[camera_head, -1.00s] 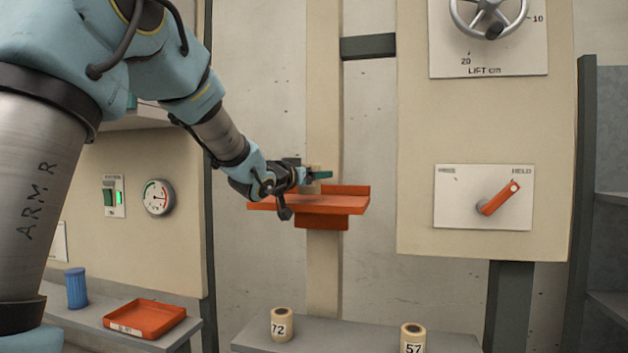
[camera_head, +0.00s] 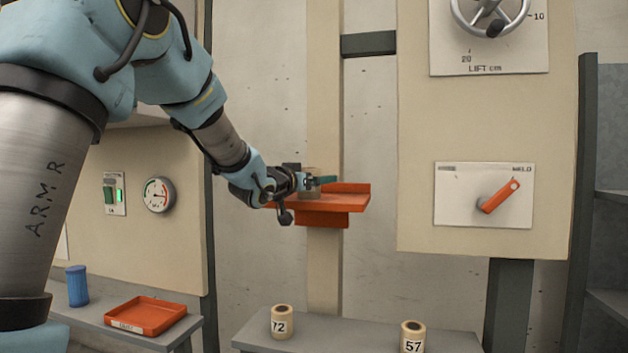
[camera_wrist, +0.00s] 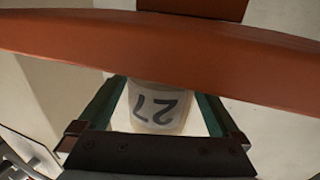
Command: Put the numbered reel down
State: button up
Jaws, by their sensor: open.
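The numbered reel (camera_wrist: 157,110), cream with dark digits, is between the fingers of my gripper (camera_wrist: 160,98) in the wrist view. Its digits look upside down there, and I cannot tell the order for sure. The fingers stand apart on either side of it, with light gaps showing. In the head view my gripper (camera_head: 322,181) is at the orange shelf tray (camera_head: 345,202) on the column, and the reel (camera_head: 309,190) is partly hidden by the gripper. The reel appears upright at the tray, but its base contact is unclear. The tray crosses the wrist view (camera_wrist: 160,50).
Reels 72 (camera_head: 282,322) and 57 (camera_head: 412,338) stand on a grey bench (camera_head: 345,335) below. At the left are an orange tray (camera_head: 146,316) and a blue cylinder (camera_head: 77,286). A panel with an orange lever (camera_head: 499,197) and a handwheel (camera_head: 490,15) is at the right.

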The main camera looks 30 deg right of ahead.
jog(key=shift+r, duration=0.2)
jog(key=shift+s+a+f, duration=0.15)
jog(key=shift+s+a, duration=0.05)
jog(key=shift+a, duration=0.1)
jog(key=b+v, duration=0.4)
jog(key=v, duration=0.7)
jog(key=w+a+f+n+y, duration=0.2)
jog(key=a+f+n+y, duration=0.3)
jog(key=a+f, duration=0.5)
jog(key=w+a+f+n+y, duration=0.25)
jog(key=a+f+y, duration=0.35)
jog(key=a+f, duration=0.5)
jog(key=s+a+f+n+g+y, duration=0.3)
jog(key=s+a+f+g, duration=0.5)
jog(key=s+a+f, duration=0.5)
jog(key=s+f+y, duration=0.1)
jog(key=s, duration=0.2)
jog(key=shift+s+a, duration=0.25)
jog(key=shift+s, duration=0.15)
jog(key=shift+r, duration=0.1)
jog(key=shift+c, duration=0.3)
